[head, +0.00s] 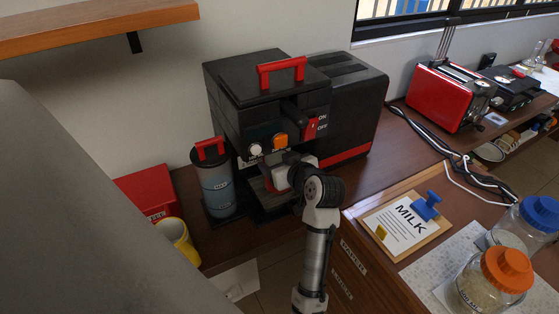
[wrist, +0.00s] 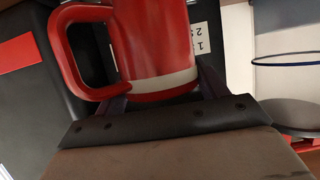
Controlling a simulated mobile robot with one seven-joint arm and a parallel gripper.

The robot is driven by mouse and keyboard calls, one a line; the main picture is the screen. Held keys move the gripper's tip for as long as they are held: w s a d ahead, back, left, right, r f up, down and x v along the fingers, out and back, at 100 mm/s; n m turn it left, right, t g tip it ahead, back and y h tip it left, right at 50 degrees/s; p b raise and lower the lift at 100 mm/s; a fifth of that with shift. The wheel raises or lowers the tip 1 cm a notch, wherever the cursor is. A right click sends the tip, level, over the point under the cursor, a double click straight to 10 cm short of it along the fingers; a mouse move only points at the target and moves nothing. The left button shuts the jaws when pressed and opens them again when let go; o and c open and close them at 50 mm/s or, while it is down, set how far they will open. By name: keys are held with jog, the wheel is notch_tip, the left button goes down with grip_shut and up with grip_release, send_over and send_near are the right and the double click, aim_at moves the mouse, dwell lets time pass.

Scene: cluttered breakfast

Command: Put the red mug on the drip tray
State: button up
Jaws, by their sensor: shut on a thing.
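The red mug (wrist: 160,50), with a pale band, fills the upper middle of the wrist view. Its handle is on the left. My gripper (wrist: 163,88) is shut on the mug body, one finger on each side. In the head view my gripper (head: 287,175) is at the front of the black coffee machine (head: 265,115), below its knobs. There the mug is mostly hidden by my wrist. The dark drip tray (head: 268,210) is low at the machine's front, partly covered by my arm. I cannot tell whether the mug touches it.
A grey canister (head: 217,190) with a red handle stands close left of the machine. A yellow mug (head: 176,240) and a red box (head: 148,192) are further left. A milk board (head: 402,222), jars (head: 497,280) and a red toaster (head: 447,95) are to the right.

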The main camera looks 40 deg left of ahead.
jog(key=shift+f, duration=0.15)
jog(key=o, duration=1.1)
jog(key=shift+o, duration=0.2)
jog(key=shift+d+r, duration=0.1)
jog(key=shift+r, duration=0.1)
jog(key=b+v, duration=0.1)
jog(key=v, duration=1)
jog(key=shift+s+d, duration=0.2)
jog(key=shift+d, duration=0.15)
jog(key=shift+r, duration=0.1)
